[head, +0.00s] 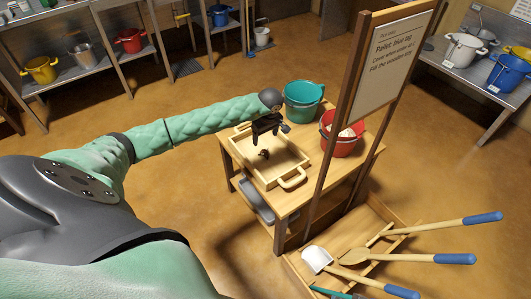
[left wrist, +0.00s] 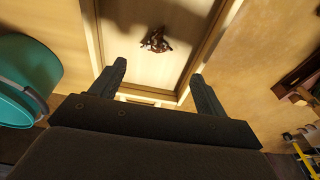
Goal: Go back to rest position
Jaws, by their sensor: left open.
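My left gripper (head: 267,126) is at the end of the green-sleeved arm that comes in from the left. It hangs above the wooden tray (head: 290,180) on the small table. In the left wrist view the two fingers of the left gripper (left wrist: 158,82) are spread apart with nothing between them. A small dark brown object (head: 264,153) lies in the tray, apart from the fingers. It also shows in the left wrist view (left wrist: 156,41), beyond the fingertips. My right gripper is in neither view.
A teal bucket (head: 304,102) and a red bucket (head: 341,140) with pale contents stand on the table (head: 233,160). A framed sign (head: 394,55) rises at its right. A wooden box (head: 345,235) with long-handled tools is at front right. Shelves with pots line the back.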

